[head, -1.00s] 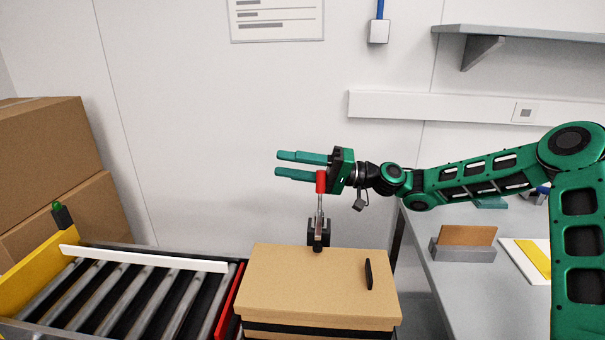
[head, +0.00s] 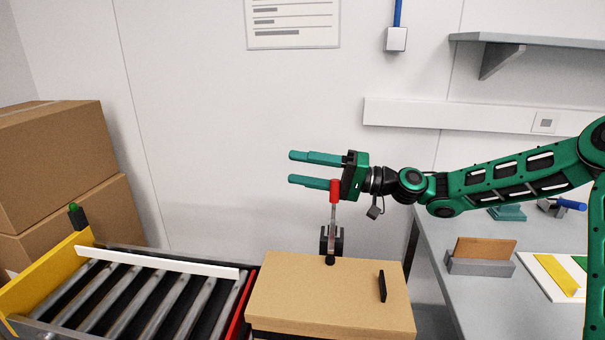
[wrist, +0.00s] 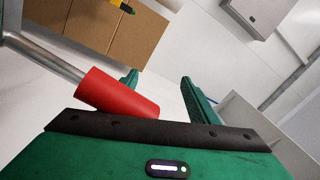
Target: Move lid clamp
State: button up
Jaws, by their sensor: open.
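The lid clamp (head: 332,230) has a red handle grip on a metal lever that stands upright at the back edge of the tan lidded box (head: 300,290). My gripper (head: 315,170) is open, its two green fingers pointing left, level with the top of the handle. The red grip (head: 335,190) shows right by the base of the lower finger. Whether the grip touches my gripper cannot be told. Nothing shows between the fingers.
A roller conveyor (head: 135,300) with a yellow side guard is left of the box. Cardboard boxes (head: 55,165) are stacked at far left. A grey bench (head: 480,310) at right bears a card holder (head: 480,262). The space left of my fingers is clear.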

jog(key=shift+o, duration=0.8)
jog(key=shift+s+d+g, duration=0.2)
jog(key=shift+s+g, duration=0.2)
jog(key=shift+s, duration=0.25)
jog(key=shift+w+d, duration=0.15)
jog(key=shift+d, duration=0.7)
jog(key=shift+w+d, duration=0.1)
jog(key=shift+d, duration=0.75)
jog(key=shift+c, duration=0.8)
jog(key=w+d, duration=0.1)
jog(key=d, duration=0.6)
jog(key=shift+d, duration=0.35)
jog(key=shift+w, duration=0.1)
